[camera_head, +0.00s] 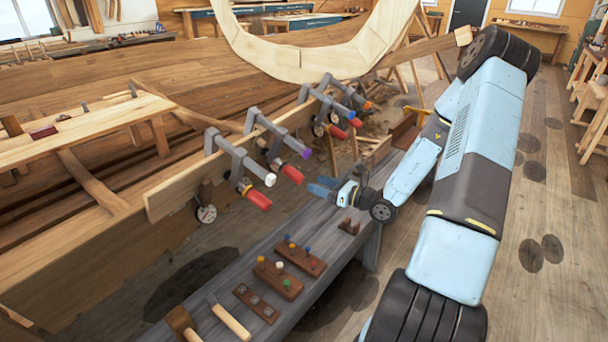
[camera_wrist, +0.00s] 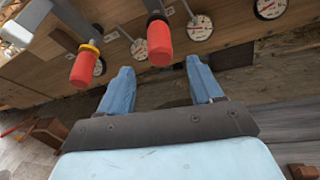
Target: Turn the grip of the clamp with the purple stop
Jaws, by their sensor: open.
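Several grey clamps are fixed along a plank, each with a red grip. The clamp with the purple stop (camera_head: 306,154) is second from the near end, and its red grip (camera_head: 292,174) points down and right. My gripper (camera_head: 322,187) is open and empty, its blue fingers just right of and below that grip, apart from it. In the wrist view my gripper (camera_wrist: 162,85) shows two spread fingers. Beyond them hang a red grip (camera_wrist: 160,42) and a red grip with a yellow collar (camera_wrist: 85,66). No purple stop shows there, so I cannot tell which clamps these are.
Dial gauges (camera_head: 207,214) sit near the plank (camera_head: 165,196). Below, a grey bench (camera_head: 318,232) carries peg blocks (camera_head: 278,281) and a mallet (camera_head: 182,322). Open floor lies at the right.

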